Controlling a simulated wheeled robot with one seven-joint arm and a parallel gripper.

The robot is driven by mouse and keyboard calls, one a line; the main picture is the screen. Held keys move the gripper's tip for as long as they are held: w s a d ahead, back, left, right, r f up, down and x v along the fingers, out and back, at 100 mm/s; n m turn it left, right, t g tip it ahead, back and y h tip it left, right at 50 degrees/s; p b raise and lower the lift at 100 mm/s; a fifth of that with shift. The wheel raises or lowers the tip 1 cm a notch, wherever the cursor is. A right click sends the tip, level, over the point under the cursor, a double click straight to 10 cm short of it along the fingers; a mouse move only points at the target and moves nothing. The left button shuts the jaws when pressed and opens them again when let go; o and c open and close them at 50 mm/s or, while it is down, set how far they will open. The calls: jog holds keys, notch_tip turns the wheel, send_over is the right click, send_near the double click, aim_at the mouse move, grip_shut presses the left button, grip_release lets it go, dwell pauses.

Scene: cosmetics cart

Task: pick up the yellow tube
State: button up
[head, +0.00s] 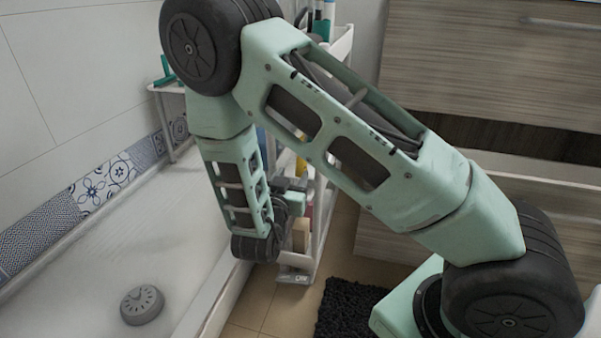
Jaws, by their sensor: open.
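The cosmetics cart (322,214) is a white slim rack behind my arm, and my arm hides much of it. A small patch of yellow (301,164) shows on the cart just right of my forearm. It may be the yellow tube, but its shape is mostly hidden. My gripper (297,185) is partly visible beyond my wrist, pointing into the cart just below the yellow patch. It is open. I cannot tell whether its fingers are around the yellow thing or only near it.
A beige box (301,235) and a pink item (309,211) sit low in the cart. Teal and white items (322,20) stand on its top. A shower tray (75,275) with a round drain cover (142,305) lies left. Wooden drawers (480,70) stand right. A black mat (345,305) lies in front.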

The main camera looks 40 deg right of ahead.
aim_at(299, 162)
jog(key=shift+b+x, duration=0.35)
jog(key=shift+x, duration=0.8)
jog(key=b+x, duration=0.3)
jog(key=x, duration=0.1)
jog(key=shift+w+d+r, duration=0.15)
jog(key=shift+w+d, duration=0.2)
jog(key=shift+d, duration=0.05)
grip_shut()
